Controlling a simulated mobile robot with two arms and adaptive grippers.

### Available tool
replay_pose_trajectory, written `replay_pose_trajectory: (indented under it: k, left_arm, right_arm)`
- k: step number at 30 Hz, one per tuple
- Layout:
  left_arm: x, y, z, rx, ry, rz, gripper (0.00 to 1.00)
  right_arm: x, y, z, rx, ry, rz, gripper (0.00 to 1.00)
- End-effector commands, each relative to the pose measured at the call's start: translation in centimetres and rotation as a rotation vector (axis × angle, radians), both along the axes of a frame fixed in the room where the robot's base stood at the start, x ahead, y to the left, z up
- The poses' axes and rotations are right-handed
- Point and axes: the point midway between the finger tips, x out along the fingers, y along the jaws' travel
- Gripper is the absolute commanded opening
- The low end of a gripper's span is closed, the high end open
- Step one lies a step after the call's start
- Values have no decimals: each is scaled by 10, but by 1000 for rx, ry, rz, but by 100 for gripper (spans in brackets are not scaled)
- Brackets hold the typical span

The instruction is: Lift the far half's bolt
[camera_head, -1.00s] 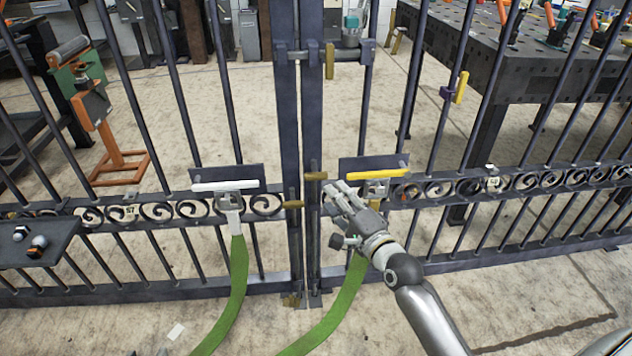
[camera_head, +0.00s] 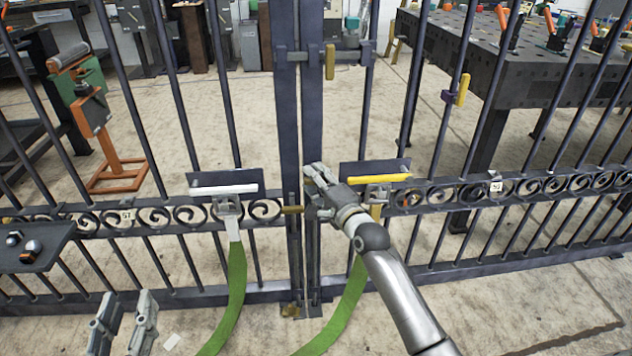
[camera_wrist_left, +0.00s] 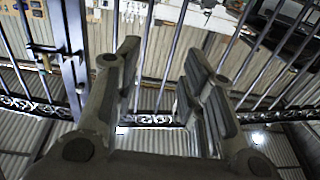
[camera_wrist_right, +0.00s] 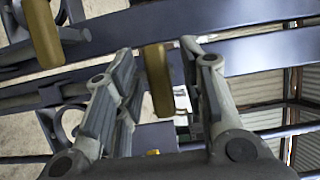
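The dark two-leaf gate has vertical bolt rods at its centre. A brass bolt handle (camera_head: 291,210) shows on the left leaf. The right leaf's handle is hidden behind my right gripper (camera_head: 318,174) in the head view. In the right wrist view a brass handle (camera_wrist_right: 157,80) lies between the spread fingers of that gripper (camera_wrist_right: 158,55), with gaps visible beside it. Whether it touches a finger I cannot tell. A second brass handle (camera_wrist_right: 42,32) is at upper left. My left gripper (camera_head: 124,318) is open and empty, low in front of the left leaf; its fingers (camera_wrist_left: 160,60) are apart.
A top latch with a yellow handle (camera_head: 330,62) spans the leaves. A white bar (camera_head: 223,189) and a yellow bar (camera_head: 379,179) carry green straps. A dark tray (camera_head: 35,245) stands at left. A work table (camera_head: 480,60) is beyond the gate.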

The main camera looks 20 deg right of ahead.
Motion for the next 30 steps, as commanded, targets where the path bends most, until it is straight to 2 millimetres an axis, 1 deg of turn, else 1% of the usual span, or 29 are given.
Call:
replay_pose_trajectory:
  k: [6, 15, 26, 30]
  left_arm:
    - [0, 0, 0, 0, -1, 0, 38]
    - [0, 0, 0, 0, -1, 0, 38]
    - [0, 0, -1, 3, 12, 0, 38]
    - [-3, 5, -24, 34, 133, 9, 38]
  right_arm:
    - [0, 0, 0, 0, 0, 0, 38]
    - [0, 0, 0, 0, 0, 0, 0]
    - [0, 0, 2, 0, 0, 0, 0]
    - [0, 0, 8, 0, -1, 0, 0]
